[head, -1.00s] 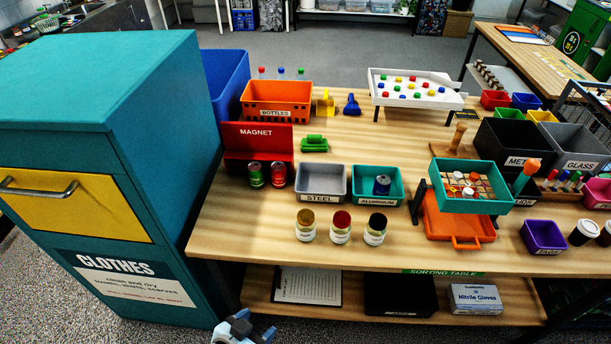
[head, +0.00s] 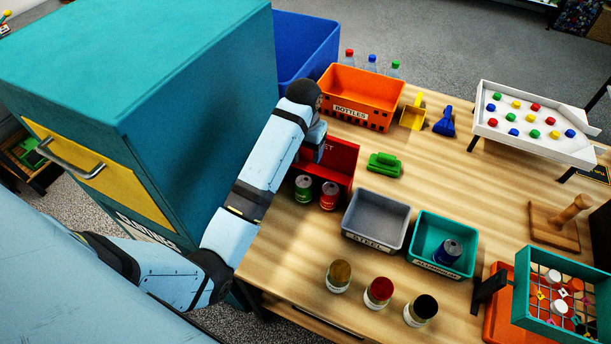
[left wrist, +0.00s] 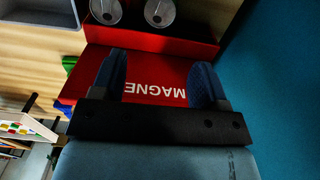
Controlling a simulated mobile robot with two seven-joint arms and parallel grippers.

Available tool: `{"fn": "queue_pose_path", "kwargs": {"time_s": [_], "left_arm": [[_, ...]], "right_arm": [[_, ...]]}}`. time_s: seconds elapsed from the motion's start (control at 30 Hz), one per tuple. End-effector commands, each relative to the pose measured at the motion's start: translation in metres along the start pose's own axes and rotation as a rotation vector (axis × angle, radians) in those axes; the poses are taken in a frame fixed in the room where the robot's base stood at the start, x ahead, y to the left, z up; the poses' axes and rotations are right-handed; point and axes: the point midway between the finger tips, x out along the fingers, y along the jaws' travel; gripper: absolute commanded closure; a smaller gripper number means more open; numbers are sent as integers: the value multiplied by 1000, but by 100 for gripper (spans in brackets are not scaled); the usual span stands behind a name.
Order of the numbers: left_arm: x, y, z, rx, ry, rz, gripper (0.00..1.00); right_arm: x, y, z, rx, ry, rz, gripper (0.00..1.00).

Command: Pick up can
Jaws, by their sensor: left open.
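A green can (head: 304,188) and a red can (head: 329,195) stand side by side at the front of the red MAGNET box (head: 343,158). In the left wrist view two silver can tops (left wrist: 106,11) show at the upper edge, beyond the MAGNET panel (left wrist: 150,84). A blue can (head: 447,251) stands in the teal ALUMINIUM bin (head: 428,225). My left gripper (head: 317,143) is above the back of the MAGNET box, behind the two cans and apart from them. Its blue fingers (left wrist: 158,78) are open and empty. My right gripper is out of view.
The tall teal clothes bin (head: 190,110) stands close left of my arm. The orange BOTTLES crate (head: 363,88) is behind the box, the grey STEEL bin (head: 376,220) to its right. Three lidded jars (head: 379,292) stand in front. A green object (head: 384,164) lies nearby.

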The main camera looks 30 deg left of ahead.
Motion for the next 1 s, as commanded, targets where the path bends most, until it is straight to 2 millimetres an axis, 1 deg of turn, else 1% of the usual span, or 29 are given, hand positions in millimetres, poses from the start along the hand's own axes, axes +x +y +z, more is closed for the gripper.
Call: {"fn": "queue_pose_path", "kwargs": {"time_s": [0.07, 0.17, 0.2, 0.23, 0.4, 0.5, 0.67, 0.83, 0.9, 1.0], "left_arm": [[6, 0, 0, -2, -12, 1, 32], [24, 0, 1, -2, -14, 1, 32], [33, 0, 1, -2, -13, 1, 32], [36, 0, 1, -2, -14, 1, 32], [66, 0, 1, -1, -12, 1, 32], [78, 0, 1, -1, -10, 1, 32], [87, 1, 1, -1, -10, 1, 32], [111, 2, 3, -1, -12, 1, 32], [122, 2, 2, -1, -11, 1, 32], [132, 2, 2, 0, -10, 0, 32]], "right_arm": [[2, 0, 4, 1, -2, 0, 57], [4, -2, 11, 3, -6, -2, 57], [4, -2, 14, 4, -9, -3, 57], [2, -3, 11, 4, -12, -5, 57], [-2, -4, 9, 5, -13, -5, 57], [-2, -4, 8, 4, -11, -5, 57], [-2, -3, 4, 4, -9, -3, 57], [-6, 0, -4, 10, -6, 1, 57], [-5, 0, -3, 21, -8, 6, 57], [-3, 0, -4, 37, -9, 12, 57]]}}
